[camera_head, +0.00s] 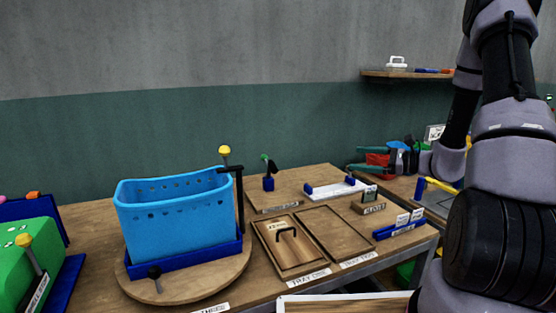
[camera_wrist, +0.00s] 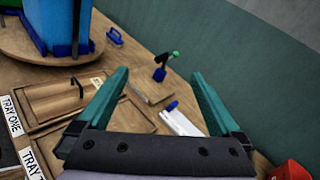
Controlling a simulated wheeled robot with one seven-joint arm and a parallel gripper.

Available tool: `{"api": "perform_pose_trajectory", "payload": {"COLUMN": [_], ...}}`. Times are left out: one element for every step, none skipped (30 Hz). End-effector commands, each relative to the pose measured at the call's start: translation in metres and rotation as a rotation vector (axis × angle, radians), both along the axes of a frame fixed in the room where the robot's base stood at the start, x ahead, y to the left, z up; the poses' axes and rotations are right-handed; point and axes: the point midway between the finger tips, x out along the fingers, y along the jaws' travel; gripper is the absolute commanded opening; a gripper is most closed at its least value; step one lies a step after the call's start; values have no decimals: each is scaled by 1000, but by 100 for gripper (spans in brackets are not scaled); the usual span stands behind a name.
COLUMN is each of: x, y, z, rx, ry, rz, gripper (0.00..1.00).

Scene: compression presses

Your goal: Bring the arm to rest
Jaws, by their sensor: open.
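My arm stands on the right of the head view, bent down toward the bench. My gripper (camera_head: 355,158) shows there with its teal fingers pointing left, above the far right part of the bench. In the wrist view my gripper (camera_wrist: 161,78) has its two teal fingers wide apart with nothing between them. Beyond the fingers lie the bench top and a small green-topped lever on a blue base (camera_wrist: 160,73). I cannot tell the exact height of the fingers above the bench.
A blue perforated bin (camera_head: 175,215) stands on a round wooden turntable (camera_head: 200,285). Wooden tray one (camera_head: 290,245), a white bar with blue ends (camera_head: 333,188) and a blue rack (camera_head: 400,228) are on the bench. A red object (camera_wrist: 290,171) is low right in the wrist view.

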Motion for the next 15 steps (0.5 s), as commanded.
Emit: {"api": "perform_pose_trajectory", "payload": {"x": [-11,-20,-31,-40,-48,-60,-69,-79,-90,-99,-108,-120,-128,-136,-146], "y": [15,23,33,39,45,52,57,61,66,69,71,73,74,75,75], "z": [20,29,39,47,54,62,68,74,81,86,91,97,101,105,110], "rx": [-60,-96,-146,-184,-224,-279,-320,-363,-422,-468,-512,-573,-620,-669,-731], "ry": [-30,-40,-55,-69,-81,-99,-111,-127,-146,-161,-177,-198,-217,-235,-260], "rz": [74,116,172,212,250,299,334,368,410,441,469,505,529,552,579], "gripper": [100,100,100,100,100,100,100,100,100,100,100,100,100,100,100]}}
